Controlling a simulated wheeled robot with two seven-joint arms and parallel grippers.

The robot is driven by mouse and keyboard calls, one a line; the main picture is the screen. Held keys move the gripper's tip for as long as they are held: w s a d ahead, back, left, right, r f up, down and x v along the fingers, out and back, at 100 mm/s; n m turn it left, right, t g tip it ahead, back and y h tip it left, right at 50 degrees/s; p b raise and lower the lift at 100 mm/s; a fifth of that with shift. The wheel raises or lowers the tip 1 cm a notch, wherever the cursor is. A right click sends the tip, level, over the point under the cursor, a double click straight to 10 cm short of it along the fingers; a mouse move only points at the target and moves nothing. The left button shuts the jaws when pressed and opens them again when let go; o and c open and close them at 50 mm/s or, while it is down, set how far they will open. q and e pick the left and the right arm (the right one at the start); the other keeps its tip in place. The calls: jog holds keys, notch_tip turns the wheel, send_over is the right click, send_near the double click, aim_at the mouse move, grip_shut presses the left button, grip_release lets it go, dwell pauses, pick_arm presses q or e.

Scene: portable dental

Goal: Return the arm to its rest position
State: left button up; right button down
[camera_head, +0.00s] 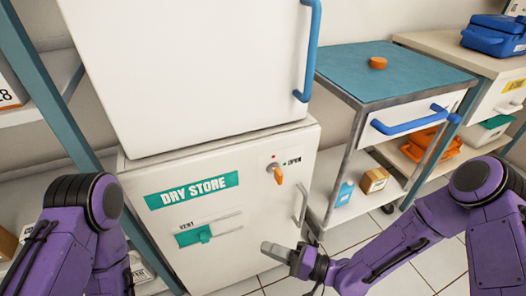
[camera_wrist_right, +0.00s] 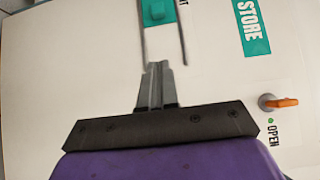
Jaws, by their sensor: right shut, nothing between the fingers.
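My right arm is purple and comes in from the right in the head view. Its gripper (camera_head: 272,249) is shut and empty, in front of the lower part of the white DRY STORE cabinet (camera_head: 240,255). In the right wrist view the closed fingers (camera_wrist_right: 155,72) point at the cabinet front, below the vent slot with its green slider (camera_wrist_right: 155,12). Whether the fingertips touch the cabinet I cannot tell. My left arm shows at the left edge of the head view; its gripper is out of view.
The cabinet has an orange knob (camera_head: 278,175) marked OPEN and a grey handle (camera_head: 302,203). A white door with a blue handle (camera_head: 309,50) is above. A trolley (camera_head: 400,85) with an orange puck (camera_head: 378,63) stands right. Floor (camera_head: 440,265) shows below.

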jog(key=s+d+f+m+h, duration=0.1)
jog(key=s+d+f+h, duration=0.2)
jog(key=d+f+h, duration=0.35)
jog(key=s+d+f+m+h, duration=0.1)
jog(key=s+d+f+h, duration=0.1)
jog(key=d+f+h, duration=0.5)
jog(key=s+d+f+n+g+h, duration=0.1)
jog(key=s+d+f+g+h, duration=0.15)
jog(key=s+d, duration=0.4)
jog(key=s+d+f+g+h, duration=0.1)
jog(key=s+d+g+h, duration=0.2)
jog(key=s+d, duration=0.35)
notch_tip(320, 180, up, 26)
jog(key=a+p, duration=0.1)
jog(key=p, duration=2.5)
jog(key=shift+s, duration=0.15)
jog(key=shift+f+t, duration=0.1)
jog(key=shift+t, duration=0.15)
